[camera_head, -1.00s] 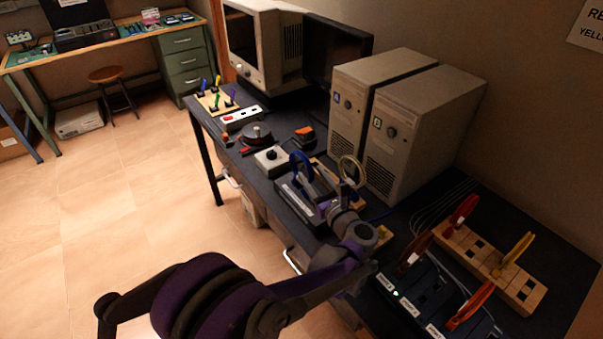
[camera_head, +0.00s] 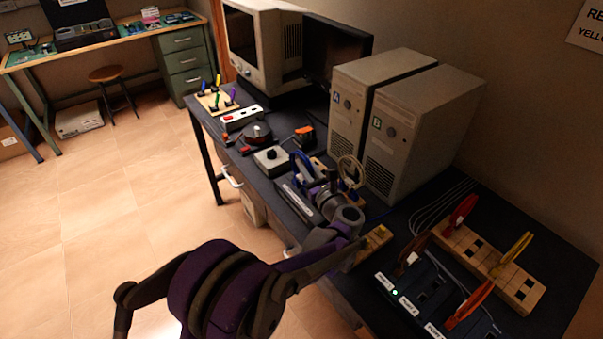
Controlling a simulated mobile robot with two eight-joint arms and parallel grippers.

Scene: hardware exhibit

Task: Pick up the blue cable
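The lower part of the loop is partly hidden by the gripper. My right gripper is out of view.
A pale cable loop (camera_head: 351,172) stands just right of my gripper. Two beige computer towers (camera_head: 419,137) stand behind. Red and yellow (camera_head: 519,247) loops stand in a wooden rack at right.

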